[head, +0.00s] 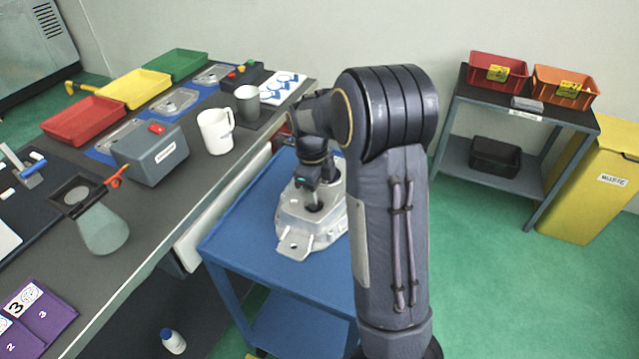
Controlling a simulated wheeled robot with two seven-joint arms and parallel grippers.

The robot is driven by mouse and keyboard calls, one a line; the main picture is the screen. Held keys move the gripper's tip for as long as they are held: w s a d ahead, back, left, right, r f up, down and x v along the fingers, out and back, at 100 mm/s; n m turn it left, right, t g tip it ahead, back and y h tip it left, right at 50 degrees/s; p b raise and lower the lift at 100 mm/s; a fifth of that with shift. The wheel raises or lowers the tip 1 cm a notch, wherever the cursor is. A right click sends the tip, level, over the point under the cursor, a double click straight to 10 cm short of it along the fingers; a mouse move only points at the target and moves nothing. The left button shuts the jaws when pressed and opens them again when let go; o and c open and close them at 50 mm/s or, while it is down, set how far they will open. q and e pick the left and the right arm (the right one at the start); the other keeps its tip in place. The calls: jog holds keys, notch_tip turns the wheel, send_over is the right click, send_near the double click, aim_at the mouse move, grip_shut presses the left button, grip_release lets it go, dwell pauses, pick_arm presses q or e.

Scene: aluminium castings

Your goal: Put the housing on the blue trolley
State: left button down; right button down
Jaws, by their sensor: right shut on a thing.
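The housing (292,229) is a silvery aluminium casting with a flat lug at its front. It is over the top of the blue trolley (240,234), and looks to be resting on it or just above it. My right gripper (315,200) points down into the middle of the housing and is shut on it. The fingertips are partly hidden inside the casting. My right arm covers the right side of the trolley and part of the housing. My left gripper is not in view.
The long bench (200,185) runs beside the trolley on the left, with a white mug (215,131), a grey box (150,155) and coloured trays. A shelf with a red bin (497,69) and a yellow waste bin (590,180) stand at the right. A bottle (173,341) is low down near the bench.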

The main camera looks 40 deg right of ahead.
dwell(0.3)
jog(key=c, duration=0.8)
grip_release()
jog(key=shift+f, duration=0.15)
jog(key=shift+o, duration=0.2)
notch_tip(320, 180, up, 12)
jog(key=p, duration=0.1)
jog(key=s+a+f+n+t+y, duration=0.1)
jog(key=s+a+n+t+y, duration=0.1)
jog(key=s+a+n, duration=0.6)
jog(key=s+a+n+t+y, duration=0.2)
jog(key=s+a+n+t, duration=0.2)
jog(key=s+a+n, duration=0.4)
jog(key=s+n, duration=0.5)
jog(key=n, duration=0.8)
jog(key=shift+a+f+t, duration=0.35)
jog(key=shift+a+t, duration=0.05)
